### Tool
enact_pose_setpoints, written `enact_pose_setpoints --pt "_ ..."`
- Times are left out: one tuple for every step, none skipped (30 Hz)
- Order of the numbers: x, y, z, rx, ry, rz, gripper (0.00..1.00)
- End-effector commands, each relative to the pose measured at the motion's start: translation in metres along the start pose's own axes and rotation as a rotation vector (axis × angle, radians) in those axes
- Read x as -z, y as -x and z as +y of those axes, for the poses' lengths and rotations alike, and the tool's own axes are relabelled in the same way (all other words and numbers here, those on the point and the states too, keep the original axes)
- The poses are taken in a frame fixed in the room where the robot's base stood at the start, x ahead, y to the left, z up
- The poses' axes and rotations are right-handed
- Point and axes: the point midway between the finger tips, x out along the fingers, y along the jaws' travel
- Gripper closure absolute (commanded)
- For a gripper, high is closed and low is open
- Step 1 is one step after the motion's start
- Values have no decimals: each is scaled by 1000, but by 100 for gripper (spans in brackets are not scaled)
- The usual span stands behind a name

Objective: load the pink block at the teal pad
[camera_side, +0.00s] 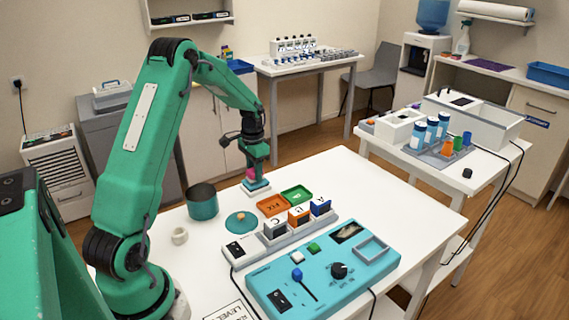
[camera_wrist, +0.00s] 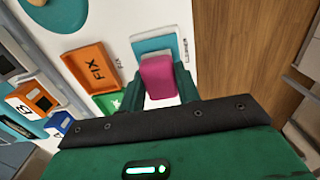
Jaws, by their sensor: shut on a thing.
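My gripper (camera_wrist: 160,90) is shut on the pink block (camera_wrist: 158,74), which sits between its two green fingers in the wrist view. In the side view the pink block (camera_side: 251,174) shows at the tip of my gripper (camera_side: 254,175), at the table's far edge. The teal pad (camera_wrist: 154,46), on a white base, lies under and beyond the block in the wrist view. In the side view the teal pad (camera_side: 257,186) is directly below the block. I cannot tell whether the block touches the pad.
The orange FIX tray (camera_side: 272,205) and green tray (camera_side: 297,194) lie close by the pad. A dark teal cup (camera_side: 202,203), a teal disc (camera_side: 241,223) and a white ring (camera_side: 180,236) stand nearer my base. A teal control panel (camera_side: 323,268) fills the table's front.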

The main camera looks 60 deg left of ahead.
Motion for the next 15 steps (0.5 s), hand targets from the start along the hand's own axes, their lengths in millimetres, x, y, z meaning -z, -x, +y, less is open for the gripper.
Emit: enact_pose_setpoints --pt "0 -1 0 0 0 0 86" --pt "0 -1 0 0 0 0 86" --pt "0 -1 0 0 0 0 86" --pt "0 -2 0 0 0 0 86" --pt "0 -2 0 0 0 0 86" --pt "0 -2 0 0 0 0 86" --pt "0 -2 0 0 0 0 86" --pt "0 -3 0 0 0 0 86" --pt "0 -3 0 0 0 0 86" --pt "0 -3 0 0 0 0 86" --pt "0 -3 0 0 0 0 86" --pt "0 -4 0 0 0 0 86" --pt "0 -4 0 0 0 0 86" --pt "0 -4 0 0 0 0 86" --pt "0 -5 0 0 0 0 86"
